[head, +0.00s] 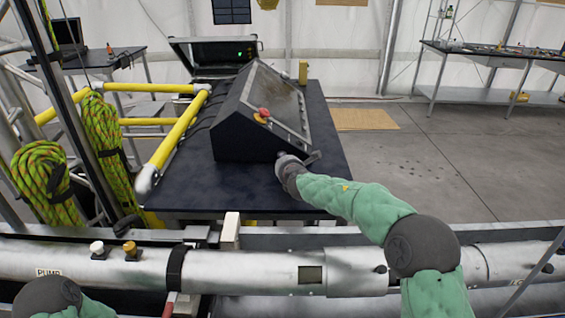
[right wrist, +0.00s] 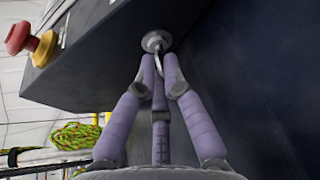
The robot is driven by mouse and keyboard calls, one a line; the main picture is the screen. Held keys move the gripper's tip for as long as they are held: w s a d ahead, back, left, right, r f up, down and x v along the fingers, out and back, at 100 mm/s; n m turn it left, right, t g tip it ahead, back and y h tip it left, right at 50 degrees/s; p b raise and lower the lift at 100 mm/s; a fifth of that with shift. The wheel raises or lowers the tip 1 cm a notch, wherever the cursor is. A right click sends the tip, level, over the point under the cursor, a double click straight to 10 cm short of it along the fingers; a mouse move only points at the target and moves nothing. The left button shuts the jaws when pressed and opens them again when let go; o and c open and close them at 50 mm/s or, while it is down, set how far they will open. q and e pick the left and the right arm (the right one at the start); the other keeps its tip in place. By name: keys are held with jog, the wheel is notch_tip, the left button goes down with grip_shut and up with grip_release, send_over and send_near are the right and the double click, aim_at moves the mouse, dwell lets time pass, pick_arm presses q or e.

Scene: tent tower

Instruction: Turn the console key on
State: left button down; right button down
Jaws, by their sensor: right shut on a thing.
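The console (head: 238,135) is a dark, slope-topped box on the black table, with a red knob (head: 263,112) on a yellow base on its panel. In the right wrist view a round metal key switch (right wrist: 156,40) sits on the console's dark face, with a thin metal key (right wrist: 159,67) sticking out of it. My right gripper (right wrist: 161,64) is shut on the key, its fingertips close below the switch. In the head view the wrist and arm hide the key. My left gripper is out of view; only part of that arm shows at bottom left.
A large silver pipe (head: 250,271) crosses the front below my right arm. Yellow rails (head: 180,130) and coiled green ropes (head: 107,140) stand left of the table (head: 185,190). An open case (head: 215,58) sits behind the console. Open floor (head: 440,165) lies to the right.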

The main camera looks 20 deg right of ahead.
jog(key=shift+f, duration=0.1)
dwell(0.4)
jog(key=c, duration=1.3)
grip_release()
jog(key=shift+c, duration=0.2)
jog(key=shift+s, duration=0.1)
jog(key=shift+s+r, duration=0.3)
jog(key=shift+s, duration=0.15)
jog(key=v, duration=1.1)
jog(key=shift+f, duration=0.1)
